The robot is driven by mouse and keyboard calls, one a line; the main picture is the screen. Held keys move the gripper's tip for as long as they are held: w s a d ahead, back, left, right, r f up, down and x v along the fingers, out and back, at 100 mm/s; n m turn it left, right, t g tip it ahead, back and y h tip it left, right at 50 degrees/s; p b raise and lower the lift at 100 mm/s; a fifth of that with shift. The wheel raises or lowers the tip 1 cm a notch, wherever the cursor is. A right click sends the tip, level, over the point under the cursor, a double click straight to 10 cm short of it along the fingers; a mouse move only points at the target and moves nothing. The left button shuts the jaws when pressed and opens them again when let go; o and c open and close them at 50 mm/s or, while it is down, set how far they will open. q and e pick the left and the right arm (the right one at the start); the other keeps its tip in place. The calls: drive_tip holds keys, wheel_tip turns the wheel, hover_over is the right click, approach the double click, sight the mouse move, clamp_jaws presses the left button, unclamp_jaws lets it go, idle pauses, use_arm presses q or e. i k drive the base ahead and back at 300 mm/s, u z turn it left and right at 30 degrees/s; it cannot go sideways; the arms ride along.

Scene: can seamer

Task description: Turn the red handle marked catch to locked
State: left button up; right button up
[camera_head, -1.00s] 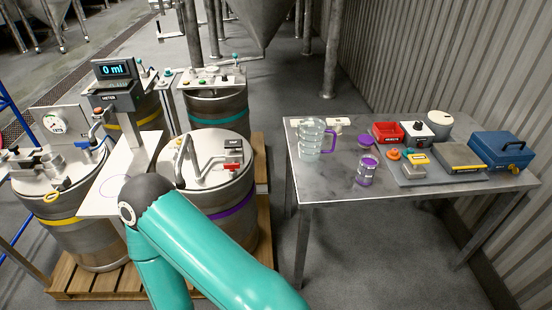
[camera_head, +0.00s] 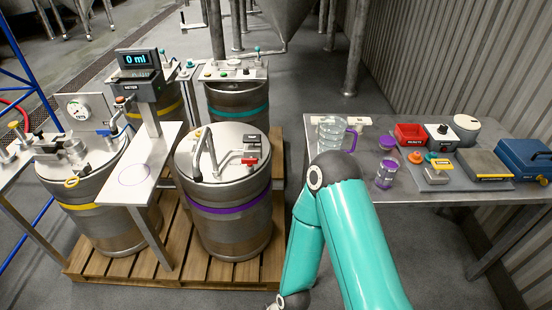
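A small red handle (camera_head: 249,162) sits on the pale lid of the keg with the purple band (camera_head: 229,209), in the middle of the head view. A small dark label plate stands just behind it; its writing is too small to read, so I cannot confirm that it says catch. One teal arm of mine is bent in the lower middle, right of this keg, and is apart from the red handle. My other arm and gripper are not in view.
A bent lever (camera_head: 205,152) stands on the same lid. Kegs share a wooden pallet (camera_head: 172,277), with a meter (camera_head: 138,75) reading 0 ml. At right, a metal table (camera_head: 425,193) holds a clear jug (camera_head: 331,133), a red bin (camera_head: 410,133) and a blue box (camera_head: 524,160).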

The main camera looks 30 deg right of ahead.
sight(250, 162)
drive_tip(key=z, duration=0.1)
drive_tip(key=i, duration=1)
drive_tip(key=u, duration=0.05)
